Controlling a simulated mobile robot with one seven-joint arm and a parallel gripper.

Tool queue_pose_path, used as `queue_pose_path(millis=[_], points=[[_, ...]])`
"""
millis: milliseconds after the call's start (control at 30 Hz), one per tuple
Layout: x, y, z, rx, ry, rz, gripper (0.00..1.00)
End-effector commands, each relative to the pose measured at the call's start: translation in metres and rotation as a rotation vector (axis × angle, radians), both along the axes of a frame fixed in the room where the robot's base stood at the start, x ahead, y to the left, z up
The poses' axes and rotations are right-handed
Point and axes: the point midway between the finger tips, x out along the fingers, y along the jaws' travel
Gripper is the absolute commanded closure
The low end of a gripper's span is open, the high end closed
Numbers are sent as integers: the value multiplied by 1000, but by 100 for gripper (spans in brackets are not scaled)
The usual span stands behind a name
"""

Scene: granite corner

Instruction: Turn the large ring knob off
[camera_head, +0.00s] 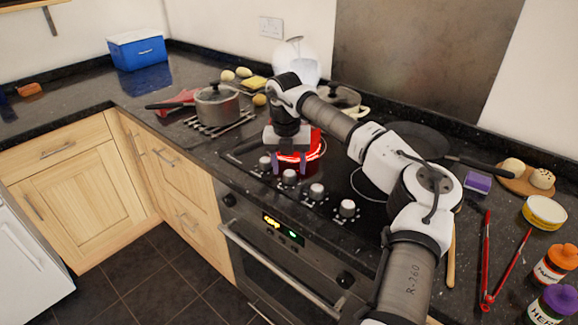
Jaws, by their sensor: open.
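A row of several silver knobs runs along the front of the black hob (330,218). They include the far-left knob (265,163), a second knob (290,176), a third knob (317,191) and a right-end knob (348,208). Which one is the large ring knob cannot be told from markings. A ring glows red (312,154) behind the two left knobs, partly hidden by my gripper.
A lidded pot (217,106) stands on a rack to the left. Another pan (340,98) and a dark frying pan (420,140) are at the back. The oven handle (280,270) juts out below.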

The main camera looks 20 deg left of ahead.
Motion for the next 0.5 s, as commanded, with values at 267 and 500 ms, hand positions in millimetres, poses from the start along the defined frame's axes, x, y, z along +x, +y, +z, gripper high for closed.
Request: queue_pose_path(millis=[267,500], points=[[0,-1,-18,1,0,0,47],[0,-1,-18,1,0,0,50]])
